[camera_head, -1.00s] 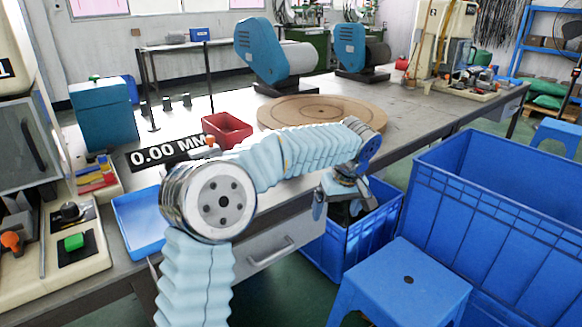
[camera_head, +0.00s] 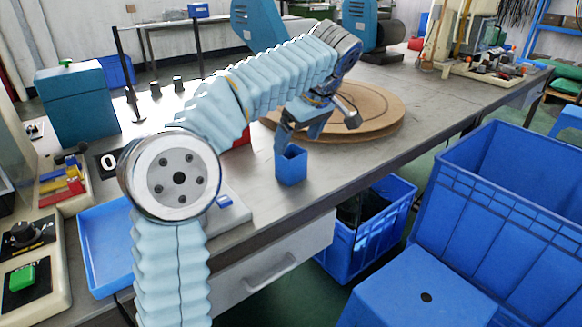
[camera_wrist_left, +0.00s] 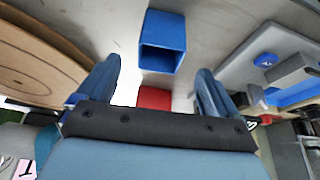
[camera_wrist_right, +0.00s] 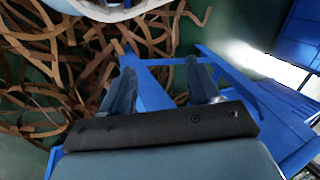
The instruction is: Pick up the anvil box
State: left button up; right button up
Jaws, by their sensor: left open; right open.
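A small open blue box (camera_head: 291,166), which I take to be the anvil box, stands on the grey workbench near its front edge. My left gripper (camera_head: 318,125) is open and empty, just above and behind the box in the head view. In the left wrist view the box (camera_wrist_left: 163,57) lies ahead, between the lines of the two spread fingers (camera_wrist_left: 160,70), and shows its open mouth. I cannot tell whether a finger touches it. My right gripper (camera_wrist_right: 160,75) is open and empty in the right wrist view, above the floor; it is not in the head view.
A red bin (camera_wrist_left: 153,98) is near the box, mostly hidden by my arm in the head view. A round wooden board (camera_head: 380,122) lies behind. A blue tray (camera_head: 98,250) is at left. Blue crates (camera_head: 520,190) and a stool (camera_head: 425,290) stand before the bench.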

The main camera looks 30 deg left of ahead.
aim_at(289, 162)
pick_arm(q)
jog(key=x, duration=0.9)
jog(key=shift+s+d+f+b, duration=0.1)
jog(key=shift+d+b, duration=0.05)
jog(key=shift+b, duration=0.15)
jog(key=shift+c, duration=0.2)
jog(key=c, duration=1)
